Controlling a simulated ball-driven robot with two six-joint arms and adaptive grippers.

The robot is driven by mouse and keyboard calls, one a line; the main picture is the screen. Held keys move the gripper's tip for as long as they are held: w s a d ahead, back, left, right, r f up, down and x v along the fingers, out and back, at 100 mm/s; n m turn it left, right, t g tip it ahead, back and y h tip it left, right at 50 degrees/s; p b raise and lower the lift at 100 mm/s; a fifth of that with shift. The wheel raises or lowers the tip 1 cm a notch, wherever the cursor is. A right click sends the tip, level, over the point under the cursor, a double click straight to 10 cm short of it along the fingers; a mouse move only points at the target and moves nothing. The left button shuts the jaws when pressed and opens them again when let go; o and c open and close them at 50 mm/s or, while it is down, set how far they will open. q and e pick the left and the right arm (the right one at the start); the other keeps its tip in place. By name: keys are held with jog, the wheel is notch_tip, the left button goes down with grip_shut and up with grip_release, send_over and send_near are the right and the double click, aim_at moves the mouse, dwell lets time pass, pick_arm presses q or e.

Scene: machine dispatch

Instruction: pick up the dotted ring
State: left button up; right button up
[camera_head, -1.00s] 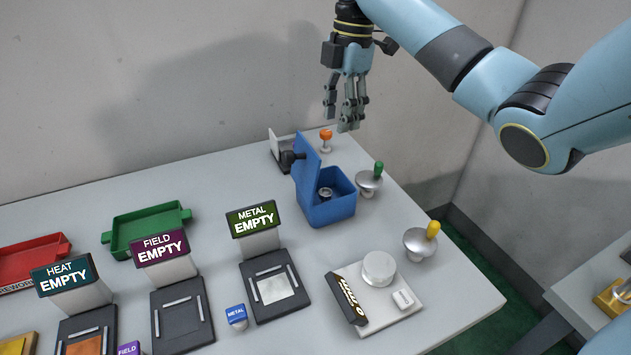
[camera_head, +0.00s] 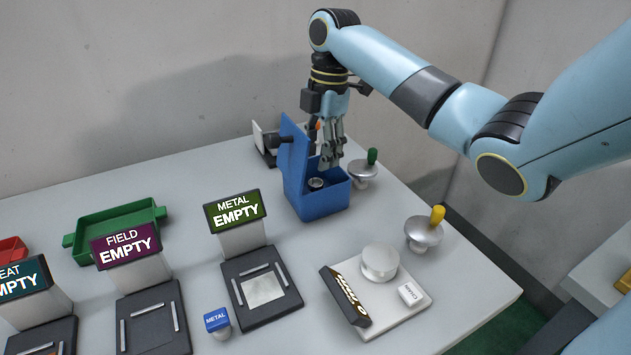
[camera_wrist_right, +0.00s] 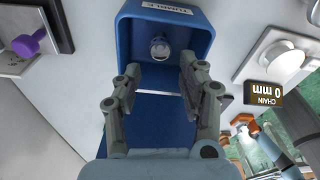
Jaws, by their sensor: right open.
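A small metallic ring (camera_head: 316,183) lies inside the open blue box (camera_head: 319,206); it is too small to make out any dots. It also shows in the right wrist view (camera_wrist_right: 160,47), near the far wall of the box (camera_wrist_right: 191,43). My right gripper (camera_head: 328,162) points down above the box, its fingertips near the box's back rim. In the right wrist view its two fingers (camera_wrist_right: 158,84) are spread apart, with nothing between them, and the ring shows beyond the tips. My left gripper is not in view.
The box's blue lid (camera_head: 293,165) stands upright on its left. A green-topped knob (camera_head: 363,174) stands close on the right. A white plate (camera_head: 402,311) with a round pad, a yellow-topped knob (camera_head: 424,232) and the METAL station (camera_head: 284,307) are nearer. A green tray (camera_head: 112,229) is at left.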

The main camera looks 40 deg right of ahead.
jog(key=f, duration=0.4)
jog(key=a+f+p, duration=0.1)
jog(key=f, duration=0.1)
jog(key=shift+c, duration=0.2)
jog(key=c, duration=0.8)
jog(key=shift+o, duration=0.2)
